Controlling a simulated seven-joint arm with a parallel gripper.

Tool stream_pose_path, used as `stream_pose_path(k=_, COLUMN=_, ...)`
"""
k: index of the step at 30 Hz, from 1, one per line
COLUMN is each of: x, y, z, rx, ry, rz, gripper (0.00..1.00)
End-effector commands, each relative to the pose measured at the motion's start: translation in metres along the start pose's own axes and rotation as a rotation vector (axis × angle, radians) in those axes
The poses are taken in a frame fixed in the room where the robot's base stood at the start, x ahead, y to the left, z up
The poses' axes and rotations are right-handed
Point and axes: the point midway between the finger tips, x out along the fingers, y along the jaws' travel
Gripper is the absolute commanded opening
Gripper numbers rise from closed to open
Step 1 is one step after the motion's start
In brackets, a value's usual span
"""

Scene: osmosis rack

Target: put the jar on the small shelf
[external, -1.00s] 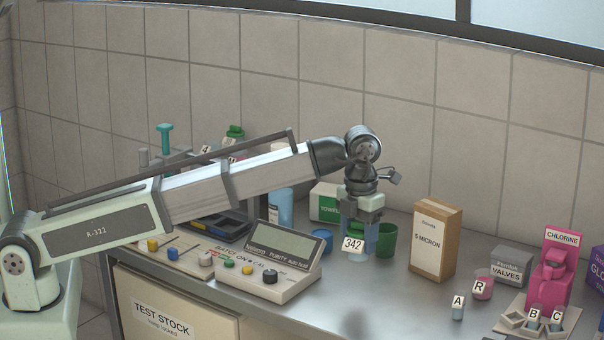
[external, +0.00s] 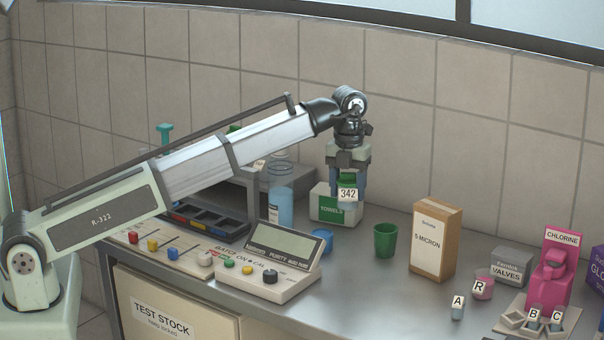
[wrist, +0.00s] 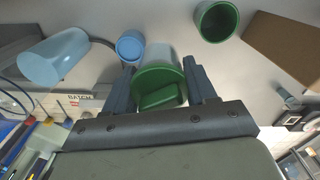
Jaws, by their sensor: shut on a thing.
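The jar (external: 348,196) has a green lid, a clear bluish body and a white "342" tag. My gripper (external: 348,186) is shut on it and holds it upright above the counter, in front of the green-and-white towels box. In the wrist view the jar's green lid (wrist: 160,82) sits between my two fingers (wrist: 160,88). A small grey shelf (external: 296,176) stands at the back, left of the jar. My arm hides part of it. A clear glass vessel shows at its top.
A light blue bottle (external: 281,208) stands in front of the shelf. The towels box (external: 325,208), a blue cup (external: 321,242), a green cup (external: 385,241) and a brown box (external: 436,242) stand nearby. A meter console (external: 270,262) is in front.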

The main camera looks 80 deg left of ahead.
Motion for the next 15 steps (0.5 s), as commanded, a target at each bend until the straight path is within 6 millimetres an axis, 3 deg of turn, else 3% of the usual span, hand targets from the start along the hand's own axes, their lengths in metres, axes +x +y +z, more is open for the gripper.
stream_pose_path(k=3, x=-0.004, y=0.026, z=0.04, rx=-0.1, ry=0.0, rz=0.0, gripper=0.1)
stream_pose_path(k=15, x=-0.017, y=0.127, z=0.153, rx=-0.423, ry=0.0, rz=-0.002, gripper=0.1)
